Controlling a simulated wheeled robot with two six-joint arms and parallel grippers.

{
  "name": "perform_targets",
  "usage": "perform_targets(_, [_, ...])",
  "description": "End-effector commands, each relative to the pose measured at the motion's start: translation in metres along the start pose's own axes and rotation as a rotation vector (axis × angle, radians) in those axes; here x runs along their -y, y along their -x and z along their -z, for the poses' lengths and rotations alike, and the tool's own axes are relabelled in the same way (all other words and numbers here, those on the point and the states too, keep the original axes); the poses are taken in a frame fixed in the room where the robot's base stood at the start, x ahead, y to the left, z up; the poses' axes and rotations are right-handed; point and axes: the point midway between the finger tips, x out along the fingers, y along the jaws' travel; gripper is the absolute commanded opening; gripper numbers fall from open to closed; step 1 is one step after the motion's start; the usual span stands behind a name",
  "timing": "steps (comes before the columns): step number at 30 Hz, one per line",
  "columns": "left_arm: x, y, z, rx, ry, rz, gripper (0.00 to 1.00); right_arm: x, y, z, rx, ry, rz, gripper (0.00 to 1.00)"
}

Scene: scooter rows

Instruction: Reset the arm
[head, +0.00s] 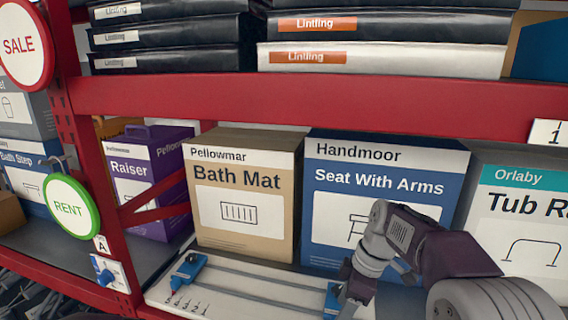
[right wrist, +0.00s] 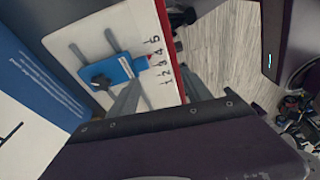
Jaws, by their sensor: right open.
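My right gripper (head: 347,300) comes in from the right in the head view, low over the white board on the shelf, beside a blue block (head: 332,298). Its fingertips are not clear there. In the right wrist view my right gripper (right wrist: 160,85) is open, with two grey fingers apart and nothing held. Beyond them is a blue slider (right wrist: 122,68) with a black knob and a red tip, near a scale marked 1 to 5. The tip is close to the middle of the scale. My left gripper is not in view.
Behind stand the Bath Mat box (head: 240,215), Seat With Arms box (head: 330,200) and Tub box (head: 520,210). A red beam (head: 300,103) crosses above.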

Motion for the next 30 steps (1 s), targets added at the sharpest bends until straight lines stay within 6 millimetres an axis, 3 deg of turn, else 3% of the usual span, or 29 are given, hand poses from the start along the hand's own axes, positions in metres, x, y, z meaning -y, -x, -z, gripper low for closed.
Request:
perform_targets(6, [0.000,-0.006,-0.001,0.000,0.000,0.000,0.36,0.083,-0.081,-0.071,0.149,-0.494,-0.069,0.57])
perform_targets(10, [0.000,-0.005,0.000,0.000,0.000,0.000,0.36,0.117,-0.118,-0.114,0.178,-0.853,-0.159,0.57])
perform_targets(12, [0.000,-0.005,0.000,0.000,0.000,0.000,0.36,0.118,-0.127,-0.121,0.154,-1.001,-0.208,0.57])
perform_targets(15, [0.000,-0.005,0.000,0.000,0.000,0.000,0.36,0.102,-0.126,-0.117,0.085,-1.139,-0.270,0.57])
perform_targets(18, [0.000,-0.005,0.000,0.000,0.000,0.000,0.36,0.099,-0.126,-0.115,0.065,-1.208,-0.281,0.57])
perform_targets(30, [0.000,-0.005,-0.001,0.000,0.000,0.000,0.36,0.099,-0.126,-0.115,0.066,-1.217,-0.279,0.57])
